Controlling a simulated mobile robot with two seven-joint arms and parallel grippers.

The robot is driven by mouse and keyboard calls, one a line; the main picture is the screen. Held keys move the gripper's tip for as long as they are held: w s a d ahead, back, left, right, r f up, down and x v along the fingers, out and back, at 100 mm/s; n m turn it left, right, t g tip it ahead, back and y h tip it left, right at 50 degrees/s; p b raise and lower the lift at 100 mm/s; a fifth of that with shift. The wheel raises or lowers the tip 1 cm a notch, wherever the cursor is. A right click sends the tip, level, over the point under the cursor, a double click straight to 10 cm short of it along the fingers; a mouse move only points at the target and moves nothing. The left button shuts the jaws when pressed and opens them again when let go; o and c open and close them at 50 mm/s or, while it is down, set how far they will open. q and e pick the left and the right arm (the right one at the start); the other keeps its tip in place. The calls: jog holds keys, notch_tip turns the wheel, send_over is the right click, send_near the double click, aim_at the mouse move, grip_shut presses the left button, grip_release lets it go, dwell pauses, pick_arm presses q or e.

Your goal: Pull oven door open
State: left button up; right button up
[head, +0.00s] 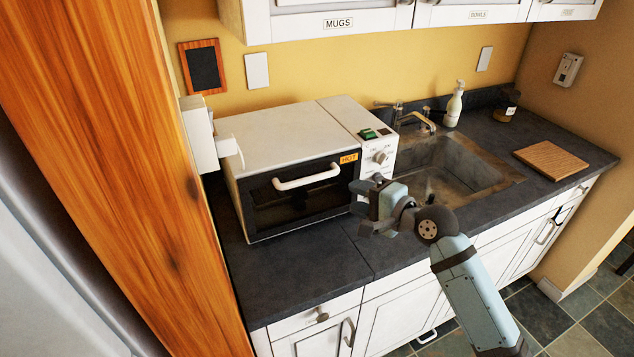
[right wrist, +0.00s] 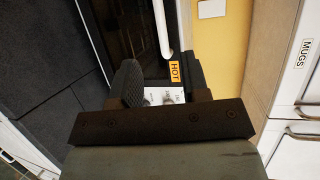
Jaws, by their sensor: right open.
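The white toaster oven (head: 285,140) stands on the dark counter, with its dark glass door (head: 290,203) shut. The door's white bar handle (head: 307,178) runs across its upper part, and an orange HOT label (head: 349,158) sits at the upper right. My right gripper (head: 362,208) is open and empty in front of the oven's right side, apart from the handle. In the right wrist view the handle (right wrist: 162,28) lies beyond the open fingers (right wrist: 163,86), with the HOT label (right wrist: 174,71) near them. My left gripper is not in view.
A sink (head: 440,165) with a faucet and a soap bottle (head: 453,105) is right of the oven. A wooden board (head: 551,160) lies farther right. A wooden panel (head: 130,170) closes off the left. The counter (head: 300,262) before the oven is clear.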

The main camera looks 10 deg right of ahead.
aim_at(313, 180)
jog(key=p+x, duration=0.1)
jog(key=x, duration=1.2)
jog(key=shift+w+a+f+p, duration=0.1)
jog(key=shift+w+a+p, duration=0.05)
jog(key=shift+w+p, duration=0.15)
grip_shut()
